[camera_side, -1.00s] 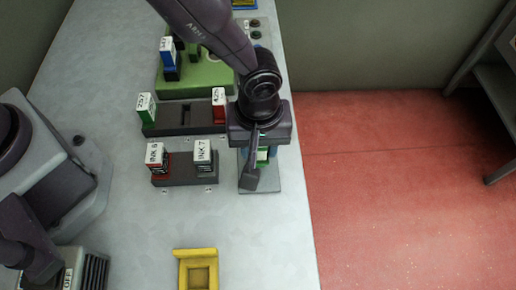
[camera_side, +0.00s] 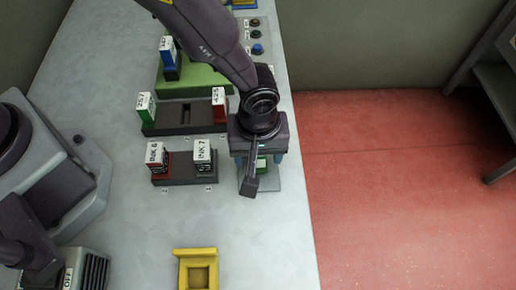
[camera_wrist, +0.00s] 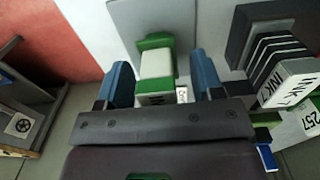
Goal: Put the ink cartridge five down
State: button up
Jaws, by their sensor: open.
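A green and white cartridge (camera_wrist: 157,65) stands between my gripper's fingers in the wrist view, over a light grey plate (camera_wrist: 120,15). Its label is mostly hidden, so I cannot read its number. My gripper (camera_wrist: 160,62) is open, with one blue finger on each side of the cartridge and gaps visible. The cartridge's base contact is hard to judge.
Left of my gripper, a dark holder (camera_side: 185,182) bears the INK 6 (camera_side: 156,158) and INK 7 (camera_side: 203,155) cartridges. Behind it stands another dark holder (camera_side: 183,131) with green and red labelled pieces. A yellow tray (camera_side: 197,254) is in front; the grey table between is clear.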

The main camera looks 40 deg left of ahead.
notch_tip(320, 180, up, 11)
jog(key=shift+r, duration=0.7)
jog(key=shift+a+r, duration=0.1)
jog(key=shift+r, duration=0.05)
jog(key=s+a+r+m+t+h, duration=0.1)
jog(key=s+a+r+m+t, duration=0.15)
jog(key=a+r, duration=0.7)
jog(key=s+a+r+m+t, duration=0.1)
jog(key=a+r+m, duration=0.2)
jog(key=a+r, duration=0.6)
jog(key=s+a+m+t+y, duration=0.1)
jog(key=s+a+m+t, duration=0.1)
jog(key=s+a, duration=0.5)
jog(key=shift+s+a+r+m, duration=0.35)
jog(key=shift+a+r+m, duration=0.05)
jog(key=shift+a+m, duration=0.35)
